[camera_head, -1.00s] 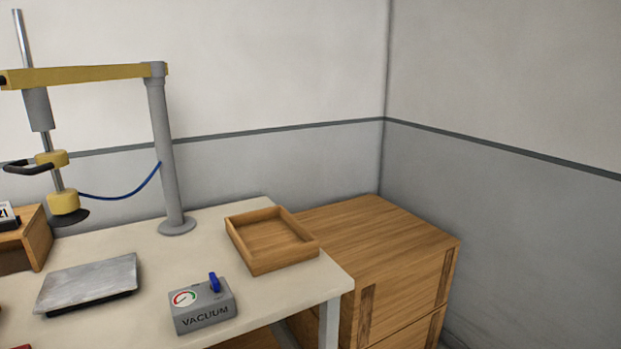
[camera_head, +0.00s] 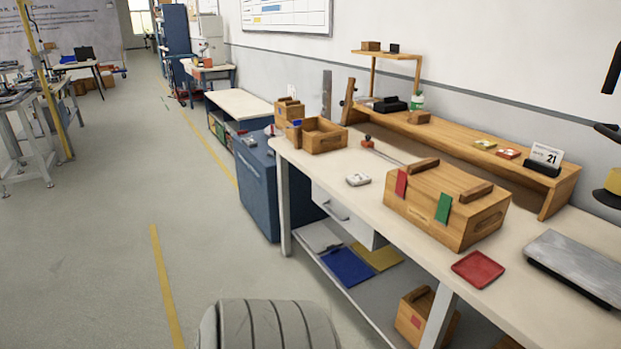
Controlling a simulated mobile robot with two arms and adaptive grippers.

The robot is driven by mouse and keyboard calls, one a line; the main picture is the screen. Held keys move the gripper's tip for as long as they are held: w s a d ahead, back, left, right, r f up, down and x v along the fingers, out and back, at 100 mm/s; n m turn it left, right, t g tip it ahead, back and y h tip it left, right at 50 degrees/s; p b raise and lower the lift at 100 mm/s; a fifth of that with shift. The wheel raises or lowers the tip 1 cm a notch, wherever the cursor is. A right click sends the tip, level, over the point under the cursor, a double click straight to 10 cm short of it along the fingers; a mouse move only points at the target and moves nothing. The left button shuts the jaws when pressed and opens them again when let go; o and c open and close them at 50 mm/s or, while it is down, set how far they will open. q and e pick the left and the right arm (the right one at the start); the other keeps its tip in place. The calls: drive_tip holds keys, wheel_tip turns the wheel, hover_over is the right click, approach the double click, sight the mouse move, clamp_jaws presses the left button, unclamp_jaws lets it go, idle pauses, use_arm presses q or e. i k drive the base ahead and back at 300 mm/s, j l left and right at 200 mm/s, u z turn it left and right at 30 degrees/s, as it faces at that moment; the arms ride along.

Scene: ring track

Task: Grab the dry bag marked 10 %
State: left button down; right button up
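I see no dry bag marked 10 % in this view. A wooden box (camera_head: 447,203) with two handles, a red tag and a green tag stands on the workbench (camera_head: 355,198). The small lettering on its front is too small to read. A small pale item (camera_head: 358,179) lies on the bench left of the box; I cannot tell what it is. Neither of my grippers shows.
A red tray (camera_head: 478,269) and a grey metal plate (camera_head: 577,265) lie on the bench near the right. An open wooden box (camera_head: 323,136) stands at the far end. A blue cabinet (camera_head: 259,187) stands beside the bench. The floor (camera_head: 105,240) to the left is open.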

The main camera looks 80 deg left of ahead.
sight(358, 180)
drive_tip(key=u, duration=2.15)
drive_tip(key=i+j+z, duration=0.3)
drive_tip(key=i+j, duration=0.35)
drive_tip(key=i, duration=0.1)
